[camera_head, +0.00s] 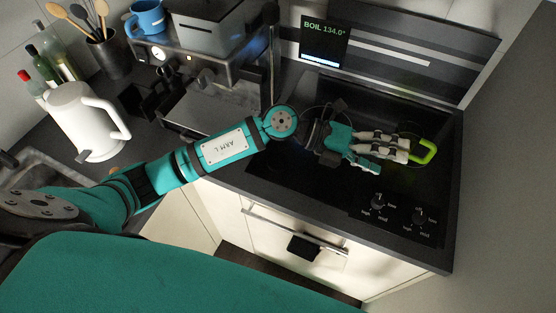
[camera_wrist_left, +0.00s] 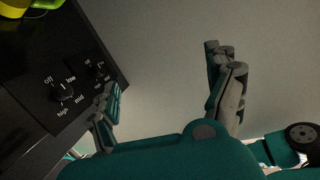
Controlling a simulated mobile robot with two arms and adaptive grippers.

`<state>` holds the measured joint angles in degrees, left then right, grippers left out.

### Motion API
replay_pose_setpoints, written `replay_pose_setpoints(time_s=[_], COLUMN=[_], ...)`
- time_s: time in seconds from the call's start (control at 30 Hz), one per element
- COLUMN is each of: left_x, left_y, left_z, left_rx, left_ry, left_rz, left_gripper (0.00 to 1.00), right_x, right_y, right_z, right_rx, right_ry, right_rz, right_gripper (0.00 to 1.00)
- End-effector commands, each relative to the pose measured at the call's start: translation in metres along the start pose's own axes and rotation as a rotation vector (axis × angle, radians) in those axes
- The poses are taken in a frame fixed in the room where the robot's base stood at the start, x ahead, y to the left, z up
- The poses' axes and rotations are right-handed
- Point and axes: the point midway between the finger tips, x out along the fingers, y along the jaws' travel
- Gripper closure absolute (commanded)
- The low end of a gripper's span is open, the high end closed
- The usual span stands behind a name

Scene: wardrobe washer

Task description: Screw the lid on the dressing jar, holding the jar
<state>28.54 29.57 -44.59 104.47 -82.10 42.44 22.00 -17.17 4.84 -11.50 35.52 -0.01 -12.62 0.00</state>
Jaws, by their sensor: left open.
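I see no dressing jar and no lid in either view. My left gripper (camera_head: 391,157) is open above the black cooktop (camera_head: 283,178), at its right part. In the left wrist view my left gripper (camera_wrist_left: 166,72) has its fingers apart with nothing between them. A bright green curved handle (camera_head: 427,153) shows just beyond the fingertips in the head view; whether they touch it cannot be told. Part of a yellow-green thing also shows at the top left of the left wrist view (camera_wrist_left: 14,10). My right gripper is not in view.
Two knobs (camera_head: 377,203) sit at the cooktop's front right. A coffee machine (camera_head: 215,105) with a blue mug (camera_head: 149,17) on top, a white kettle (camera_head: 86,122), bottles (camera_head: 52,62) and a utensil holder (camera_head: 107,57) stand left. A display (camera_head: 325,45) reads BOIL 134.0°.

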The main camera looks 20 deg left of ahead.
Motion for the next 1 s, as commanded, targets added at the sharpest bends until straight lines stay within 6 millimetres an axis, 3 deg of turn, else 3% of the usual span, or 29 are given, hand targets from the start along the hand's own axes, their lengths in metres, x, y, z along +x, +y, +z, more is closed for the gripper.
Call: replay_pose_setpoints(time_s=[0.17, 0.3, 0.4, 0.5, 0.63, 1.0], left_x=[-0.042, -0.108, -0.155, -0.191, -0.218, -0.226], left_y=[0.079, 0.13, 0.149, 0.157, 0.159, 0.16], left_z=[0.001, 0.021, 0.036, 0.047, 0.054, 0.056], left_rx=[0.151, 0.189, 0.182, 0.167, 0.147, 0.14], left_ry=[0.228, 0.336, 0.374, 0.389, 0.396, 0.399], left_rz=[0.449, 0.817, 1.03, 1.18, 1.286, 1.319], left_gripper=[0.12, 0.12, 0.12, 0.12, 0.12, 0.12], right_x=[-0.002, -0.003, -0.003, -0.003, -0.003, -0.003], right_y=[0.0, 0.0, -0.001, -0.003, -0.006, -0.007], right_z=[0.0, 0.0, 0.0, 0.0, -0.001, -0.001], right_rx=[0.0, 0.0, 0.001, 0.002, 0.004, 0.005], right_ry=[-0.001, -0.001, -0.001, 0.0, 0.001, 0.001], right_rz=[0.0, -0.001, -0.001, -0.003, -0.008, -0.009], right_gripper=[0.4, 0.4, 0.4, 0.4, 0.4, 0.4])
